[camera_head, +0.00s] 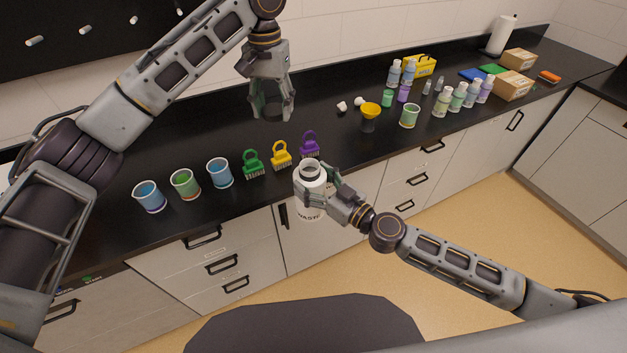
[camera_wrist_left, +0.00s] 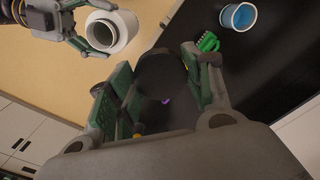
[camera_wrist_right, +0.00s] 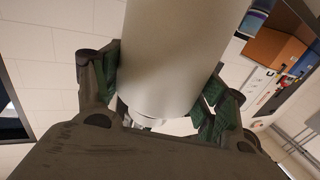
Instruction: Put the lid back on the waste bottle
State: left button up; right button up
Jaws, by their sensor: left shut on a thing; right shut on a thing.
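The white waste bottle (camera_head: 310,205), lettered "WASTE", is upright with its mouth open. My right gripper (camera_head: 322,190) is shut around its side and holds it in front of the counter's front edge. The bottle fills much of the right wrist view (camera_wrist_right: 175,50); its open mouth shows in the left wrist view (camera_wrist_left: 101,33). My left gripper (camera_head: 272,110) is shut on a dark round lid (camera_wrist_left: 162,76), above the counter, behind and left of the bottle. The lid is apart from the bottle and hard to make out against the black counter in the head view.
Green (camera_head: 253,164), yellow (camera_head: 281,156) and purple (camera_head: 310,144) brushes stand near the bottle, with three cups (camera_head: 185,184) further left. A yellow funnel (camera_head: 370,110), a green cup (camera_head: 409,116) and several small bottles stand to the right. The counter behind the brushes is mostly clear.

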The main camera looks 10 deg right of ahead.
pick_arm(q)
jog(key=s+d+r+m, duration=0.1)
jog(key=s+d+r, duration=0.1)
jog(key=d, duration=0.3)
jog(key=m, duration=0.3)
send_near(309, 160)
jog(key=s, duration=0.2)
jog(key=shift+s+f+m, duration=0.1)
jog(key=shift+f+m, duration=0.35)
jog(key=shift+m, duration=0.05)
jog(key=shift+a+f, duration=0.1)
jog(key=shift+f, duration=1.9)
jog(key=shift+f, duration=0.1)
jog(key=shift+f, duration=0.75)
jog(key=shift+f, duration=0.55)
dwell(0.7)
